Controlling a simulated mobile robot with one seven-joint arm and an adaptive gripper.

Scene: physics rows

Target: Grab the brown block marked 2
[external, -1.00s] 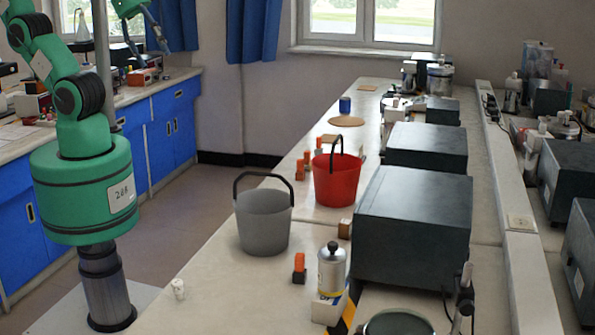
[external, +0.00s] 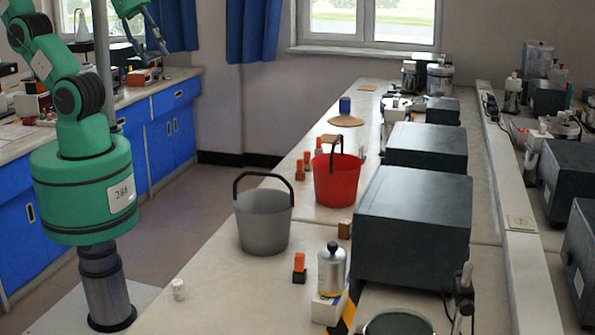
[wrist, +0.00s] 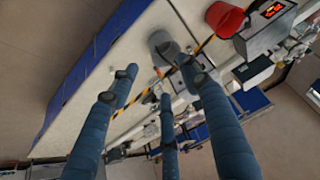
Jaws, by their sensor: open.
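A small brown block (external: 344,228) sits on the bench in the external view, against the left side of a large dark box and right of the grey bucket. No number on it can be read from here. My gripper (external: 148,47) is at the upper left in the external view, high up and far from the block. In the wrist view my gripper (wrist: 160,82) has its blue fingers spread with nothing between them. I cannot make out the brown block in the wrist view.
A grey bucket (external: 263,222) and a red bucket (external: 337,182) stand near the block. The large dark box (external: 412,228) borders it on the right. A silver bottle (external: 331,268) and an orange-and-black block (external: 299,269) are nearer. The bench front left is mostly clear.

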